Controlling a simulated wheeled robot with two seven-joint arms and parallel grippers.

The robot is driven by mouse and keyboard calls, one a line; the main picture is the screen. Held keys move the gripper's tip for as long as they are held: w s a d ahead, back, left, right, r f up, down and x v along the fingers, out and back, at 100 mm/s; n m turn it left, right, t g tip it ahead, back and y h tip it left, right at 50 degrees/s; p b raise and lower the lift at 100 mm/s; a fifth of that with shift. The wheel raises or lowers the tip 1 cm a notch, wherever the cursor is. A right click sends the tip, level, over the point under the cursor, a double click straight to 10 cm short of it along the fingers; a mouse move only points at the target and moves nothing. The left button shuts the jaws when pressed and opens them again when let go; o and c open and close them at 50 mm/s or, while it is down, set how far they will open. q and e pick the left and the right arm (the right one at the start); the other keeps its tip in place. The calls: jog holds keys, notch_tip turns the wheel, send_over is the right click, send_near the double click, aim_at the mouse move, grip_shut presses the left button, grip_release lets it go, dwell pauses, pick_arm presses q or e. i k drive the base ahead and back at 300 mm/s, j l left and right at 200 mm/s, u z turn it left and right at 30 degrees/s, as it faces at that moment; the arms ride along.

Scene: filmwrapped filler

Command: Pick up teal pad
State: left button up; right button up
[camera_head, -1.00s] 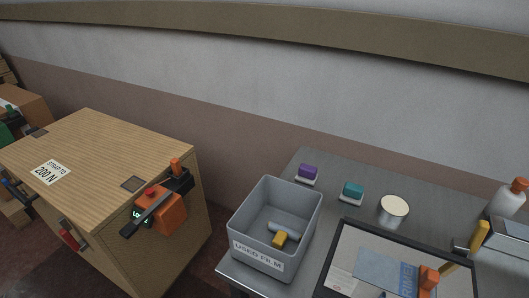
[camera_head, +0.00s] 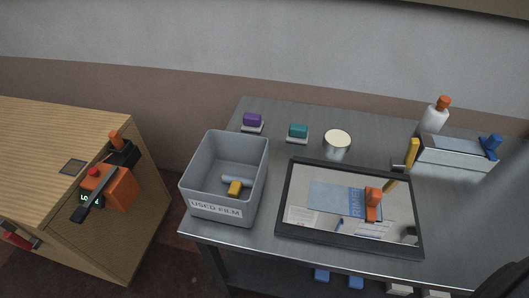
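The teal pad (camera_head: 298,130) sits on a small white base on the grey metal table (camera_head: 400,165), toward its back edge. It is between a purple pad (camera_head: 252,119) on a similar base to its left and a white round cup (camera_head: 337,142) to its right. Nothing covers the teal pad. Neither of my grippers can be made out; a dark shape at the lower right corner is too cut off to identify.
A grey bin (camera_head: 222,205) labelled "USED FILM" holds a yellow block. A black-framed board (camera_head: 300,235) with orange and yellow tools lies in front. A white bottle (camera_head: 433,119) and a metal box (camera_head: 455,153) stand right.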

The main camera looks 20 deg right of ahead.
aim_at(299, 133)
jog(key=z, duration=1.35)
